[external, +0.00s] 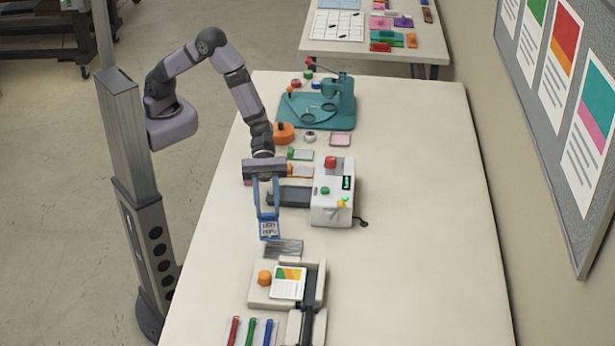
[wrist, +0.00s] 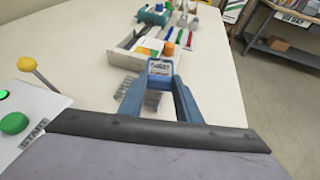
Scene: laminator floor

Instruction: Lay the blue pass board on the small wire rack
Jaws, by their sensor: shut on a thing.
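My gripper (external: 268,214) points down over the table and is shut on the blue pass board (external: 269,231), a small blue-edged card with a pale printed face. In the wrist view the board (wrist: 160,68) shows between the blue fingertips (wrist: 158,80), its print facing the camera. The small wire rack (external: 286,248), a grey ribbed piece, lies on the table just right of and below the board in the external view. The board appears held above the table, apart from the rack.
A white machine (external: 332,196) with coloured buttons and a grey bed stands beside my gripper. A beige trimmer-like device (external: 262,296) with an orange knob and a printed card is near the front, with coloured pens beside it. A teal press (external: 318,108) stands behind. The table's right side is clear.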

